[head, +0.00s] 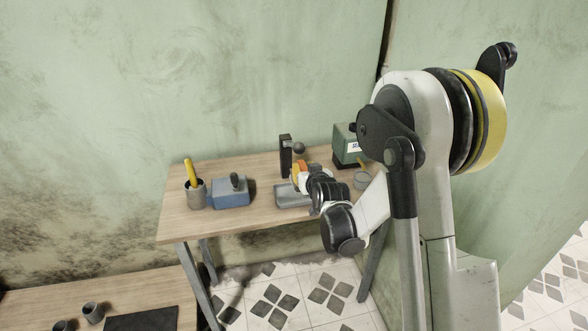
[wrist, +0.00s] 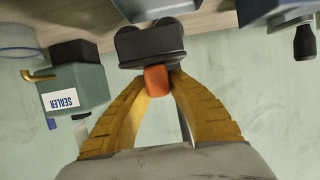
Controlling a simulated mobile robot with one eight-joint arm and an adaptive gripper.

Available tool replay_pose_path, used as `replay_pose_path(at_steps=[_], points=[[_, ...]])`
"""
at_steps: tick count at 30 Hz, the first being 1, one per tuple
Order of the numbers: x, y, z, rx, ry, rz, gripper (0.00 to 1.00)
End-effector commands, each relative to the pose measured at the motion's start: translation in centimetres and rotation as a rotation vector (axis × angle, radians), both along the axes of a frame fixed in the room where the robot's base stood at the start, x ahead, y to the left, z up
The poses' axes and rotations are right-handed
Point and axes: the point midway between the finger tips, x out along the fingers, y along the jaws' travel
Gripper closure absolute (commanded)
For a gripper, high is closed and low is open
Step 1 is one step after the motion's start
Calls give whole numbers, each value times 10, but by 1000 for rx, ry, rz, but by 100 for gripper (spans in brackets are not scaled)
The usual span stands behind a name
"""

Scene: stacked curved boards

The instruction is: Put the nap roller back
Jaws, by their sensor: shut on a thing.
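My gripper (head: 300,176) is over the table's right half, above a grey tray (head: 288,196). In the wrist view its yellow fingers (wrist: 157,76) are closed on an orange piece (wrist: 156,81), which seems to be the nap roller's handle. It also shows as a small orange patch in the head view (head: 314,167). The rest of the roller is hard to make out. A black upright stand (head: 285,156) with a dark round knob (head: 299,147) rises behind the tray. A dark rounded part (wrist: 150,46) lies just beyond the fingertips; I cannot tell whether it touches the orange piece.
A green sealer box (head: 346,143) stands at the table's back right, a clear round container (head: 362,181) before it. A blue-grey box (head: 230,195) with a dark handle and a grey cup (head: 196,196) holding a yellow thing stand left. Bare wood (head: 172,214) shows at the left end.

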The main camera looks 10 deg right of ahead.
Motion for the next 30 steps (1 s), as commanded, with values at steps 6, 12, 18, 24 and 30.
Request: replay_pose_path(at_steps=[6, 12, 18, 24, 30], points=[[-37, -36, 34, 1, -1, -5, 100], [-55, -57, 46, 1, 2, -5, 100], [-69, -122, 43, 5, 26, -20, 100], [-83, -182, 45, 6, 13, -11, 100], [-78, -186, 36, 0, -2, 4, 100]])
